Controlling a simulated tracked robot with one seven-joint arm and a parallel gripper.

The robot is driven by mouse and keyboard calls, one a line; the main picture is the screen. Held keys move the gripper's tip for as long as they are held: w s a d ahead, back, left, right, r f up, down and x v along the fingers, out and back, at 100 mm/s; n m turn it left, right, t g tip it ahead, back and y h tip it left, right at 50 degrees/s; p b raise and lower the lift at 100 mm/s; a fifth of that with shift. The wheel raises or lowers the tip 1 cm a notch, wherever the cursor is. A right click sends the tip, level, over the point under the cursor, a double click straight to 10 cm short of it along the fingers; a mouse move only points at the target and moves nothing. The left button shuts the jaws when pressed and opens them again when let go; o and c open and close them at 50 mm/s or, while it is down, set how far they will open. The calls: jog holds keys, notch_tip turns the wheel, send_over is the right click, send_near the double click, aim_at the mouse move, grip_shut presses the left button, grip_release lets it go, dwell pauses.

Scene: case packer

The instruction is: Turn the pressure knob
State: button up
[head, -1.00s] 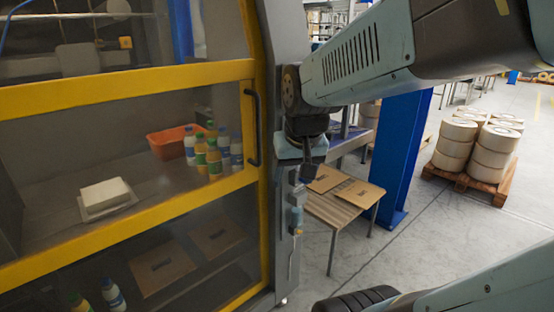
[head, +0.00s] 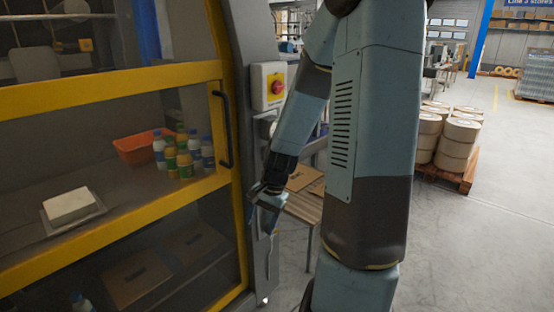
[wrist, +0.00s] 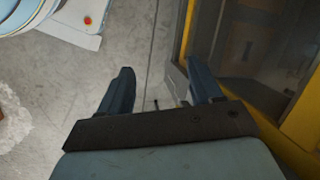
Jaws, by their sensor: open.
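My gripper (head: 262,218) hangs fingers-down in front of the grey post (head: 262,268) at the right edge of the yellow-framed machine. In the wrist view the two dark fingers (wrist: 163,82) are apart, with nothing held between them. The pressure knob cannot be made out clearly now. The small blue-topped fitting seen earlier on the post's lower part is hidden around my gripper. A red rotary switch (head: 278,88) on a yellow plate sits higher on the post, above my gripper.
The machine door's dark handle (head: 222,130) and yellow frame (head: 110,90) stand just left of the gripper. A wooden table (head: 304,205) with cardboard is behind my arm. A pallet (head: 462,180) of rolls stands farther right.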

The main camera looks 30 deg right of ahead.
jog(key=w+d+f+m+t+y, duration=0.45)
jog(key=w+m+t+y, duration=0.2)
jog(key=m, duration=0.55)
jog(key=d+r+m+t+h, duration=0.1)
jog(key=d+r+m+t, duration=0.45)
jog(key=d, duration=0.35)
jog(key=d+r+m+t+h, duration=0.2)
jog(key=d+r+m+t, duration=0.2)
jog(key=d+r+m, duration=0.4)
jog(key=w+a+n, duration=0.2)
jog(key=w+a, duration=0.1)
jog(key=w, duration=0.9)
jog(key=shift+w+a+f, duration=0.2)
jog(key=shift+a+f, duration=0.2)
jog(key=shift+f, duration=0.05)
